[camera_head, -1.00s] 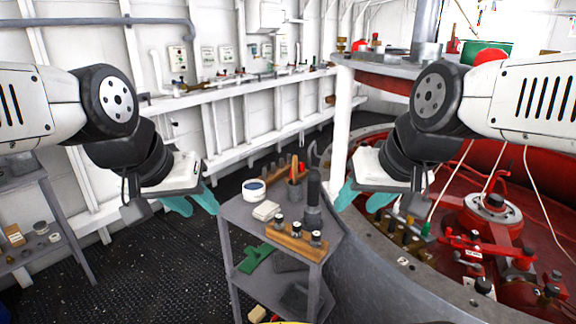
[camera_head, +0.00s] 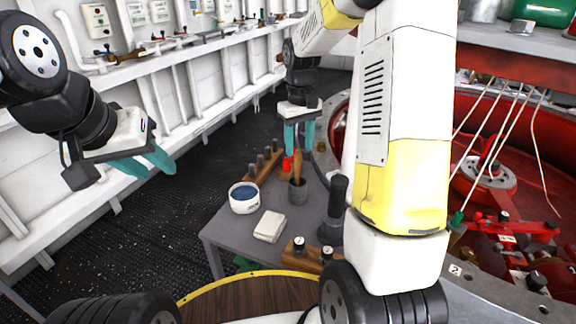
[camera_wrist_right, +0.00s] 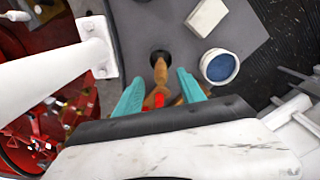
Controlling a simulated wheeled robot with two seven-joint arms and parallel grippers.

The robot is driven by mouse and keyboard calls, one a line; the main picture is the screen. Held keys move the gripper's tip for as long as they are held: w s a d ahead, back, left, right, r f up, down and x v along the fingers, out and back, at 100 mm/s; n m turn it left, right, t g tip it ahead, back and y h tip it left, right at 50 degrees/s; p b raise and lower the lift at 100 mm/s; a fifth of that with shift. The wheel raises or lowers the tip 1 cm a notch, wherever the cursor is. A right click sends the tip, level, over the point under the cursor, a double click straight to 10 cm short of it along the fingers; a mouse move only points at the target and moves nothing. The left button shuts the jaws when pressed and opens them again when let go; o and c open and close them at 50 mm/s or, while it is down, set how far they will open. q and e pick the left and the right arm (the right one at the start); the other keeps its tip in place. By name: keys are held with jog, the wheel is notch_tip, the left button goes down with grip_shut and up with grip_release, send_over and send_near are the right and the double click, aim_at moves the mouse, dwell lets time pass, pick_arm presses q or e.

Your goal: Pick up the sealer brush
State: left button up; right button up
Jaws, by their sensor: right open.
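The sealer brush (camera_head: 297,167), with a wooden handle, stands upright in a small dark pot (camera_head: 298,192) on the grey table. In the right wrist view the brush (camera_wrist_right: 160,72) shows between the two teal fingers, with a gap on each side; a red part shows close to my palm. My right gripper (camera_head: 299,148) is open, points down and is at the top of the brush. I cannot tell if a finger touches it. My left gripper (camera_head: 148,163) is open and empty, off to the left above the floor.
On the table (camera_head: 222,230) are a white tub with blue contents (camera_head: 244,197), a pale block (camera_head: 270,226), a dark upright cylinder (camera_head: 335,205) and a wooden rack (camera_head: 262,168) behind. Red machinery (camera_head: 490,185) lies to the right.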

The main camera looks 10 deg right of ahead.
send_over(297, 184)
jog(key=f, duration=0.8)
jog(key=shift+w+d, duration=0.15)
jog(key=shift+w, duration=0.2)
jog(key=shift+c, duration=0.5)
grip_shut()
